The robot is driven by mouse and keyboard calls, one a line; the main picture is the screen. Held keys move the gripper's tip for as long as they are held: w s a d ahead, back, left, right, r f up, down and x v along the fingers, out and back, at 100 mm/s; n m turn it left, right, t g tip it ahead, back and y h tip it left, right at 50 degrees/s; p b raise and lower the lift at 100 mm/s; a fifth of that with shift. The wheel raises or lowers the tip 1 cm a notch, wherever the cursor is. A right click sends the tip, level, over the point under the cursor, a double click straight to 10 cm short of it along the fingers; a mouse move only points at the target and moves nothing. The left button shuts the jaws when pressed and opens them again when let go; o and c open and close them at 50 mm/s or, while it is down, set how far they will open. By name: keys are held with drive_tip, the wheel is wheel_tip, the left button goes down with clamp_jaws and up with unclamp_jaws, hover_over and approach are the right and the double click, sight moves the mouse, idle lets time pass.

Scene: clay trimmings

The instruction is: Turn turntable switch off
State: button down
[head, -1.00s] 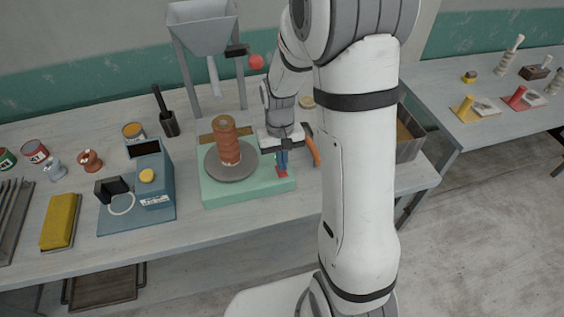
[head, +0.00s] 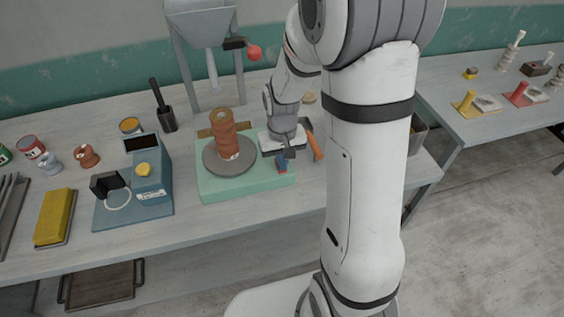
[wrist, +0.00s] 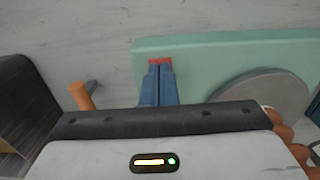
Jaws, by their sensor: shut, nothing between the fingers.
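The turntable has a pale green base (head: 215,187) and a grey round plate (head: 212,160), with a brown ribbed clay cylinder (head: 225,138) on the plate. The wrist view shows the base (wrist: 200,50) and part of the plate (wrist: 262,98). My gripper (head: 281,168), with blue fingers, is at the right part of the base. In the wrist view my gripper (wrist: 160,66) has its fingers together and empty, over the base's corner area. Red shows at the finger ends; I cannot tell whether it is fingertip or switch. The switch and its position cannot be made out clearly.
An orange-handled tool (head: 315,147) lies just right of the turntable. A blue scale-like device (head: 150,180) and a yellow block (head: 54,218) stand to the left. A grey hopper (head: 203,25) rises behind. The table front between device and turntable is clear.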

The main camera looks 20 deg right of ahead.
drive_tip(key=shift+f, duration=0.35)
